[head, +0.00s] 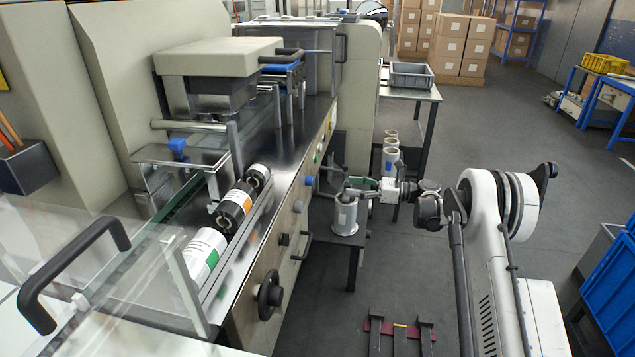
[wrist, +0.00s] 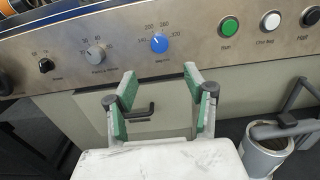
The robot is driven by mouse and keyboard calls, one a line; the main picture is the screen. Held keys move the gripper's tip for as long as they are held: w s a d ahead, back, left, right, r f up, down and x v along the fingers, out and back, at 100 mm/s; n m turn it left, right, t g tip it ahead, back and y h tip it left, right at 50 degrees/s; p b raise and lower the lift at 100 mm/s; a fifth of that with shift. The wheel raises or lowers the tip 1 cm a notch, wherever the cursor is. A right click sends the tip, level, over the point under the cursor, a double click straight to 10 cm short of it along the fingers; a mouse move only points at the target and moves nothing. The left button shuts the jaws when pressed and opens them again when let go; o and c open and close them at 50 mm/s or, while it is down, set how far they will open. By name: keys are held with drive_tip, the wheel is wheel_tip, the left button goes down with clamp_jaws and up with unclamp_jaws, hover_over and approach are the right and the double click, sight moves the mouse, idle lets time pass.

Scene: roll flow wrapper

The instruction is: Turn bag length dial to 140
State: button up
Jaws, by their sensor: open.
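A blue dial (wrist: 159,44) sits on the metal front panel in the wrist view, with printed numbers such as 200 and 260 around it. Its small label is too blurred to read surely, and so is its pointer's exact setting. The blue dial also shows in the head view (head: 309,181). My gripper (wrist: 160,74) is open and empty, with green-padded fingers. Its fingertips are just below the blue dial in the picture, one to each side, and appear apart from it. In the head view, my gripper (head: 348,184) is in front of the panel.
Left of the blue dial are a grey knob (wrist: 96,53) and a black knob (wrist: 46,65). Right of it are a green button (wrist: 229,26) and a white button (wrist: 271,21). A handwheel (head: 270,295) protrudes from the machine. A roll (head: 345,215) stands on a small table below my gripper.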

sight(309, 181)
drive_tip(key=w+a+b, duration=0.1)
drive_tip(key=a+b, duration=0.2)
drive_tip(key=a, duration=1)
drive_tip(key=shift+w, duration=0.35)
drive_tip(key=c, duration=1.1)
drive_tip(key=n, duration=0.9)
drive_tip(key=shift+w+d+n, duration=0.1)
drive_tip(key=shift+n, duration=0.3)
